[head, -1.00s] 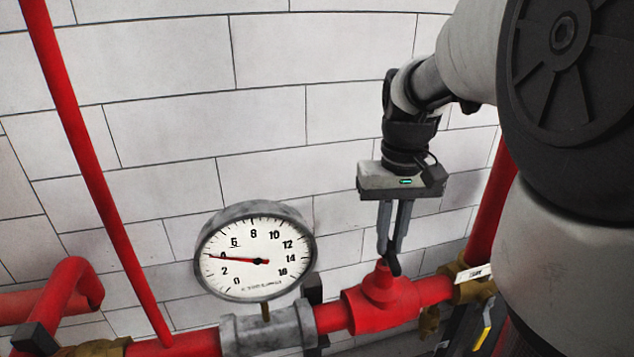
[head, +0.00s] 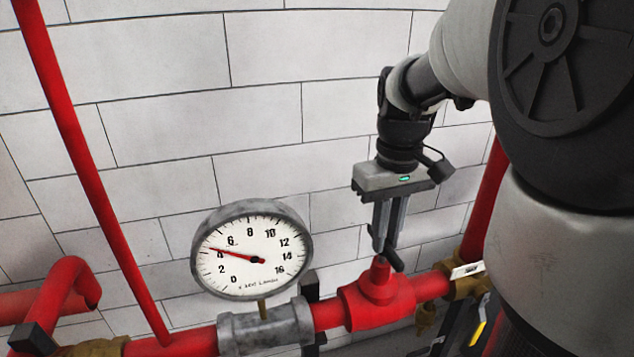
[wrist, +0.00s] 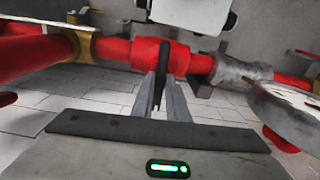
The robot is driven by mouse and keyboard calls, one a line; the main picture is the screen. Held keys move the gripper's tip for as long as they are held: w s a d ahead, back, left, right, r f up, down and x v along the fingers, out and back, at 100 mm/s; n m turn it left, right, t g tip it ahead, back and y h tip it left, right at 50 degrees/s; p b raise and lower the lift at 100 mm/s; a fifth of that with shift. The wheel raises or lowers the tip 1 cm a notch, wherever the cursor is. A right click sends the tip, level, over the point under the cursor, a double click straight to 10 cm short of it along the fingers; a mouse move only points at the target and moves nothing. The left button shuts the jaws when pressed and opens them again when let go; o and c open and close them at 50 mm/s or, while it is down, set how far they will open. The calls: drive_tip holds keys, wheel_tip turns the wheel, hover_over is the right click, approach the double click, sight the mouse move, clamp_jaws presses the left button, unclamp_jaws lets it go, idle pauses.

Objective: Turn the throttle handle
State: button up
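The throttle handle (head: 396,263) is a small dark lever on top of the red valve body (head: 378,302), in the lower right of the head view. My gripper (head: 384,246) points down from above, with its fingertips at the handle. In the wrist view the dark handle (wrist: 161,76) stands between the two grey fingers (wrist: 163,92), which are close together and appear shut on it. The fingers partly hide the handle in the head view.
A round pressure gauge (head: 252,250) stands left of the valve, its red needle near 4. Red pipes (head: 90,185) run along the wall, with a brass fitting (head: 466,285) and yellow lever (head: 477,334) at right. White brick wall (head: 270,110) lies behind.

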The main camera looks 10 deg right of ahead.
drive_tip(key=o, duration=0.4)
drive_tip(key=shift+c, duration=0.2)
drive_tip(key=shift+r, duration=0.1)
wheel_tip(320, 180, up, 17)
drive_tip(key=p, duration=0.1)
drive_tip(key=shift+r+p, duration=0.15)
drive_tip(key=shift+p, duration=0.2)
drive_tip(key=s+a+f+t, duration=0.5)
drive_tip(key=s+a+f, duration=0.5)
drive_tip(key=shift+a+f+m+t+p, duration=0.2)
drive_tip(key=shift+f+m+t+p, duration=0.1)
drive_tip(key=shift+m+p, duration=0.15)
